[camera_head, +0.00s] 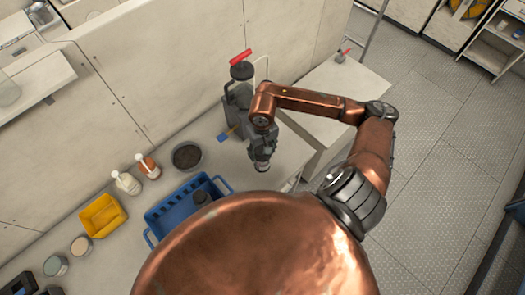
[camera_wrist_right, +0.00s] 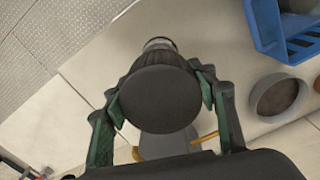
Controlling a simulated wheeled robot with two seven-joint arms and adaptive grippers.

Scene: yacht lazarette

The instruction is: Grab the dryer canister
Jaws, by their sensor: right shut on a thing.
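The dryer canister (camera_wrist_right: 158,97) is dark, with a broad round end facing the camera in the right wrist view, a ribbed side and a pale metallic far end. My right gripper (camera_wrist_right: 160,90) has its two green-lined fingers on opposite sides of it and is shut on it. In the head view the canister's lower part (camera_head: 262,164) shows below my right gripper (camera_head: 259,142), over the bench by the grey device. Whether it touches the bench cannot be told. My left gripper is not in view.
A grey device with a red handle (camera_head: 240,57) stands behind my right gripper. The bench (camera_head: 215,160) also holds a dark-filled bowl (camera_head: 187,156), a blue crate (camera_head: 160,215), two bottles (camera_head: 127,183) and a yellow bin (camera_head: 102,215). Bare bench lies between bowl and gripper.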

